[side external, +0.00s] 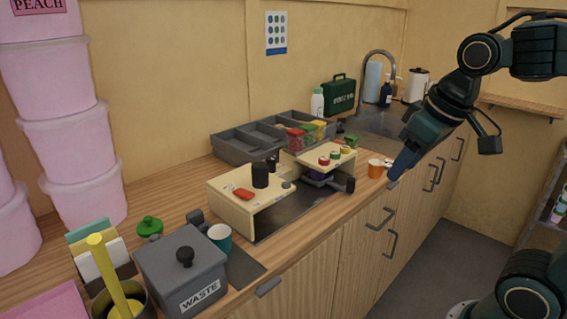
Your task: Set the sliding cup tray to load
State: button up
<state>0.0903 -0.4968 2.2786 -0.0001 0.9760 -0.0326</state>
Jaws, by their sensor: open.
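A cream dispenser (228,201) stands on the wooden counter, with a black cylinder and a red piece on top. A dark flat plate (290,212) lies at its base; I cannot tell whether it is the sliding cup tray. A black knob or handle (349,185) sticks out at the right, below a cream shelf with several coloured caps (335,155). Something purple is partly hidden under that shelf. No load marking is readable. My gripper (394,172) is open and empty, right of the dispenser, beside an orange cup (375,169). Contact with the cup cannot be told.
A grey WASTE bin (180,270), teal cup (220,236) and green lid (149,226) stand at the left. A grey divided tray (232,144) and clear boxes stand behind the dispenser. The sink (368,122) is at the back right. Cabinet handles line the counter front.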

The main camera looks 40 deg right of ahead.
jog(key=w+d+m+g, duration=0.1)
jog(key=w+d+g, duration=0.1)
jog(key=w+d, duration=0.7)
jog(key=m+g, duration=0.1)
jog(key=g, duration=0.1)
send_over(352, 179)
notch_tip(352, 179, down, 6)
jog(key=shift+r, duration=0.1)
notch_tip(352, 179, down, 14)
jog(key=shift+r, duration=0.1)
dwell(0.4)
grip_shut()
